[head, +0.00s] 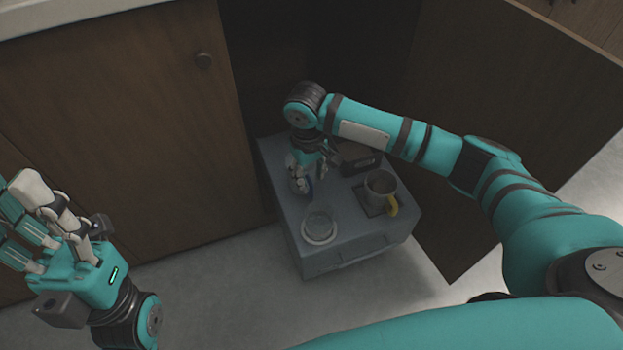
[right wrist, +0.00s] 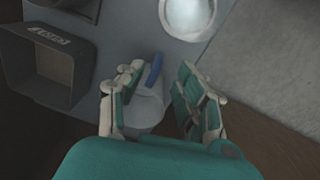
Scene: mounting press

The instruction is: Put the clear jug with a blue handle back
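The clear jug with a blue handle (head: 293,181) stands near the left edge of the grey drawer unit's top (head: 345,222). It is partly hidden by my right gripper (head: 309,170). In the right wrist view the jug (right wrist: 146,108) is between the two fingers of my right gripper (right wrist: 160,92), its blue handle towards the top of the picture. The left finger is close to the jug; I cannot tell if it touches. A gap shows at the right finger, so the gripper is open around the jug. My left gripper (head: 45,222) is open and empty at the far left.
A glass vessel on a round white base (head: 319,241) stands at the front. A metal mug with a yellow handle (head: 381,184) stands on a dark square pad at right. A dark labelled box (head: 359,160) is behind. Cabinet doors (head: 120,110) flank the unit.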

